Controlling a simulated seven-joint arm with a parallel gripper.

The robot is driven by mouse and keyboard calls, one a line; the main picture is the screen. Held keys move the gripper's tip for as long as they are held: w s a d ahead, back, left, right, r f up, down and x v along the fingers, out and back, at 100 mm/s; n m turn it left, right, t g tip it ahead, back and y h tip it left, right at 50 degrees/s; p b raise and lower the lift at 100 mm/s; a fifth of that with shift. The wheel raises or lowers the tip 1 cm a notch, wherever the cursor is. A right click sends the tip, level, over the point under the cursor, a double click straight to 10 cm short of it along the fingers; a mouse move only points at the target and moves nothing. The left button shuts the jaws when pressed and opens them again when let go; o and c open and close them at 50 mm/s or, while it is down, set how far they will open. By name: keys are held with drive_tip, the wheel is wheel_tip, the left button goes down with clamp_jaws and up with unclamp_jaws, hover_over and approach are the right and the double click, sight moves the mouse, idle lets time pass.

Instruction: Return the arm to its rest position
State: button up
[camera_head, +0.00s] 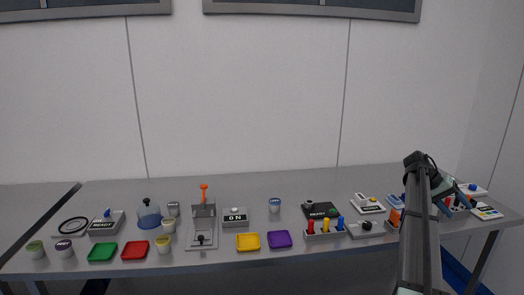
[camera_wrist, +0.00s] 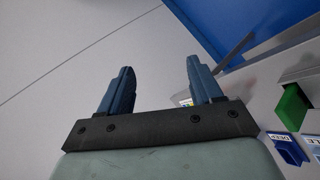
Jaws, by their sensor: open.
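My gripper (camera_head: 457,206) is at the right end of the table in the head view, with my arm bent over from the front. In the wrist view my gripper (camera_wrist: 160,62) has its two blue fingers spread wide apart. Nothing is between them, and a plain grey surface lies beyond. In the head view the fingers are over or in front of several small devices at the right end. My arm hides part of that area, and I cannot tell how far above the table the fingers are.
The long grey table (camera_head: 310,185) carries many items along its front half: a green tray (camera_head: 103,251), a red tray (camera_head: 135,250), a yellow tray (camera_head: 248,241), a purple tray (camera_head: 280,239), tubs and devices. An orange-handled press (camera_head: 203,210) stands tall. The back strip is clear.

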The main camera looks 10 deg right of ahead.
drive_tip(key=s+a+f+n, duration=0.1)
drive_tip(key=a+f+n, duration=0.1)
drive_tip(key=a+f, duration=0.8)
drive_tip(key=s+a+f+n, duration=0.1)
drive_tip(key=a+f+n, duration=0.2)
drive_tip(key=a+f, duration=0.65)
drive_tip(key=s+a+f+n+y, duration=0.1)
drive_tip(key=s+a+f+n, duration=0.15)
drive_tip(key=a+f, duration=0.65)
drive_tip(key=s+a+f+n+y, duration=0.2)
drive_tip(key=s+a+f, duration=0.2)
drive_tip(key=a+f, duration=0.45)
drive_tip(key=s+a+f+y, duration=0.2)
drive_tip(key=s+a+f, duration=0.9)
drive_tip(key=s, duration=0.4)
drive_tip(key=s+a+f+y, duration=0.2)
drive_tip(key=s+a+f, duration=0.9)
drive_tip(key=s+f, duration=0.3)
drive_tip(key=shift+s+f+g+y, duration=0.2)
drive_tip(key=shift+s+g+y, duration=0.15)
drive_tip(key=shift+s, duration=0.5)
